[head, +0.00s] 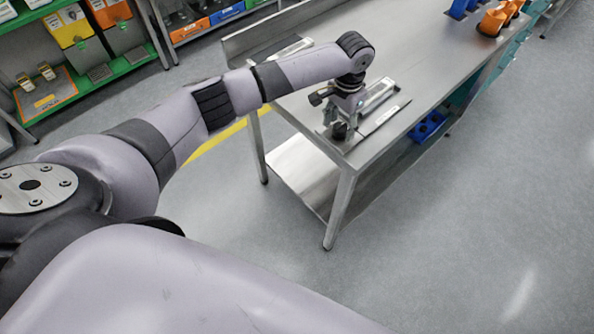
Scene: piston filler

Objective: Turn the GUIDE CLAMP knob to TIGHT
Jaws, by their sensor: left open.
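My left arm reaches from the left over a steel table (440,60). Its gripper (341,119) points down at the table's near left corner and is open. A small dark knob (339,131) shows at the gripper's fingertips, low on the table top; I take it for the guide clamp knob. Whether the fingers touch it or stand around it I cannot tell. Its pointer and any TIGHT marking are too small or hidden. A metal rail fixture (381,92) lies just behind and right of the gripper, partly covered by it. My right gripper is out of view.
A flat labelled strip (386,116) lies by the table's front edge. Another rail piece (292,50) lies further left. Orange (492,22) and blue parts stand at the far end. A blue bin (428,126) sits below. Floor in front is clear.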

